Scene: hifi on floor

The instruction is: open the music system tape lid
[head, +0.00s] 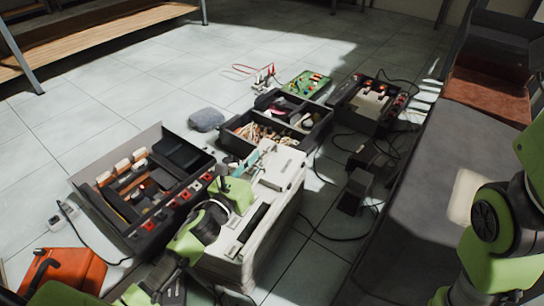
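A cream box-shaped unit (284,166), which looks like the music system, stands on the tiled floor at the lower middle. Its top has a long dark slot (254,222) and small fittings. I cannot make out for certain which part is the tape lid or whether it is open. My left gripper (252,164) is over the left part of the unit's top and hides some of it. Its fingertips are small and overlap the fittings, so contact and opening are unclear. My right arm shows at the right edge; its gripper is out of view.
A black case of parts (120,218) stands close left, an orange box (62,270) at the lower left. A divided tray (240,146), a green circuit board (306,84) and a dark device (368,104) lie behind. Cables (330,236) and a dark bench (440,170) are right.

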